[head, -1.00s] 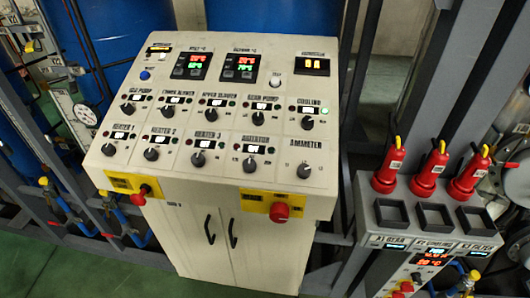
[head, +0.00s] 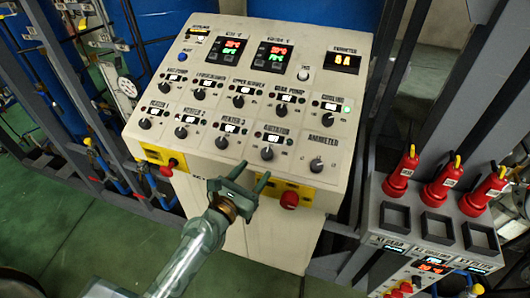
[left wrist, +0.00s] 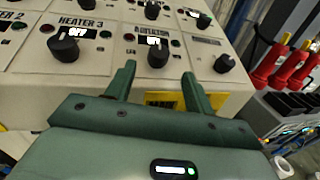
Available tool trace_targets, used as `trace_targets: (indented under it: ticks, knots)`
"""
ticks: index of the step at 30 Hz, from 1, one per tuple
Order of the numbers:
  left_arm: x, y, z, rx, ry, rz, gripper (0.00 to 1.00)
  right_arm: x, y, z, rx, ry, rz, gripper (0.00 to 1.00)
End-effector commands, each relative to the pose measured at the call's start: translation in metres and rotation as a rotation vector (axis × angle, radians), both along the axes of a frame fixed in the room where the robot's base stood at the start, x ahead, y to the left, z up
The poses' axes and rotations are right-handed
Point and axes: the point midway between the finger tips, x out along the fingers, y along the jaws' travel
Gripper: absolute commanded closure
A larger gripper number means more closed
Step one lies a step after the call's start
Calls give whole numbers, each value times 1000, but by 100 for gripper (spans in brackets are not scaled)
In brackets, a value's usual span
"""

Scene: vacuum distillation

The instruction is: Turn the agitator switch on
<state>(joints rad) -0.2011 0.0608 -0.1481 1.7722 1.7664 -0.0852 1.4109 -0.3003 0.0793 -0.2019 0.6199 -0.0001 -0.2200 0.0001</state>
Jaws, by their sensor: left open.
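The agitator switch (head: 267,153) is a black rotary knob in the lower row of the cream control panel (head: 205,163), between heater 3 and the ammeter. In the left wrist view the agitator knob (left wrist: 157,54) lies beyond and roughly between my fingertips. Its small lit label seems to read OFF, but is partly hard to read. My left gripper (head: 252,171) is open and empty, in front of the panel's lower edge, just below the agitator knob in the picture. The wrist view shows its two green fingers (left wrist: 159,72) apart, with no visible contact on the knob. My right gripper is out of view.
The heater 3 knob (left wrist: 63,50) and ammeter knob (head: 316,165) flank the agitator. A red emergency button (head: 289,200) on a yellow plate sits close to my left gripper. A grey box (head: 392,180) with red handled objects stands at right.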

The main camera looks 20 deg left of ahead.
Motion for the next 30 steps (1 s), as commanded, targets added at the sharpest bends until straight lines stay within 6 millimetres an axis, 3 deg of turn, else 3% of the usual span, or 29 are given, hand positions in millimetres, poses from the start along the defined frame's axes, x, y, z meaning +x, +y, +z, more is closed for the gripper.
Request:
trace_targets:
  ticks: [3,9,21,26,30]
  knots:
    - [28,-6,1,-1,-1,1,47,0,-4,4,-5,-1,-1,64]
    - [56,-13,-1,0,0,0,47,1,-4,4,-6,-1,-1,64]
    - [64,-15,-1,2,1,-1,47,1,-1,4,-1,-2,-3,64]
    - [64,-15,-1,2,1,-1,91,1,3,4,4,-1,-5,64]
    - [64,-15,-1,2,1,-1,91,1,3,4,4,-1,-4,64]
